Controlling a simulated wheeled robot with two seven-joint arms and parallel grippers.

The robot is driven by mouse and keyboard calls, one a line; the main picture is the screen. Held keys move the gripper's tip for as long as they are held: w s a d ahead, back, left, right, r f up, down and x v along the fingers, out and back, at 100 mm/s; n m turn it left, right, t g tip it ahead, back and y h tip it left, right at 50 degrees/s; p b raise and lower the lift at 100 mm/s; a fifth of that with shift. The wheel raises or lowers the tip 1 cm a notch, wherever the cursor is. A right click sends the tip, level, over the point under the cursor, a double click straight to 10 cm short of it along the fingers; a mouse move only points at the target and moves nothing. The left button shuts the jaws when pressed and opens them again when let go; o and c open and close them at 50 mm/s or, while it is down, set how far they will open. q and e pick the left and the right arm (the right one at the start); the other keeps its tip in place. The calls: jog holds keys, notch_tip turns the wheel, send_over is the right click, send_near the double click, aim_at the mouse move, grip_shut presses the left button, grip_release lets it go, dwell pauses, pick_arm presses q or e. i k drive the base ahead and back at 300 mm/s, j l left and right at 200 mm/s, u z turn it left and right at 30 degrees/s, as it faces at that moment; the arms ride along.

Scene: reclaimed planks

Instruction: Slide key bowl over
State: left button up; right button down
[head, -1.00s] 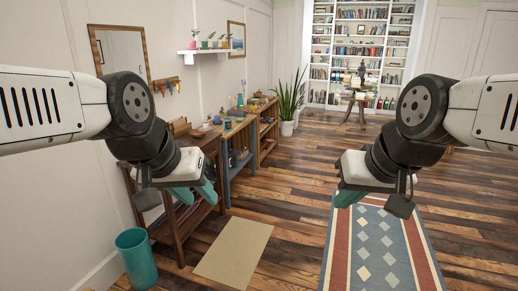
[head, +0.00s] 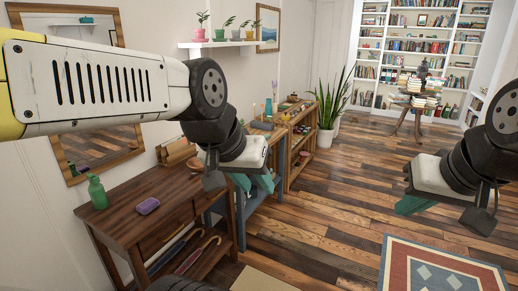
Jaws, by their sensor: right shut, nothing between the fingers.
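A dark wooden console table (head: 125,222) stands at the left. My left gripper (head: 253,184) is in the air in front of the furniture row, with its teal fingers apart and nothing seen between them. My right gripper (head: 410,205) is shut and empty, over the open floor at the right.
A green bottle (head: 97,193), a purple item (head: 148,206) and a wooden holder (head: 177,153) are on the console. Umbrellas (head: 197,256) lie on its lower shelf. A plant (head: 328,108) stands beyond a wooden shelf (head: 300,150). The floor near the rug (head: 440,270) is clear.

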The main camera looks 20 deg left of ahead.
aim_at(193, 164)
jog(key=i+u, duration=0.25)
jog(key=i, duration=0.35)
jog(key=i+l+u, duration=0.25)
jog(key=i, duration=0.3)
jog(key=i+j+u, duration=0.1)
jog(key=i+u, duration=0.25)
jog(key=u, duration=0.15)
jog(key=i+u, duration=0.35)
jog(key=u, duration=0.15)
jog(key=i+l+u, duration=0.2)
jog(key=i+u, duration=0.25)
jog(key=k, duration=0.1)
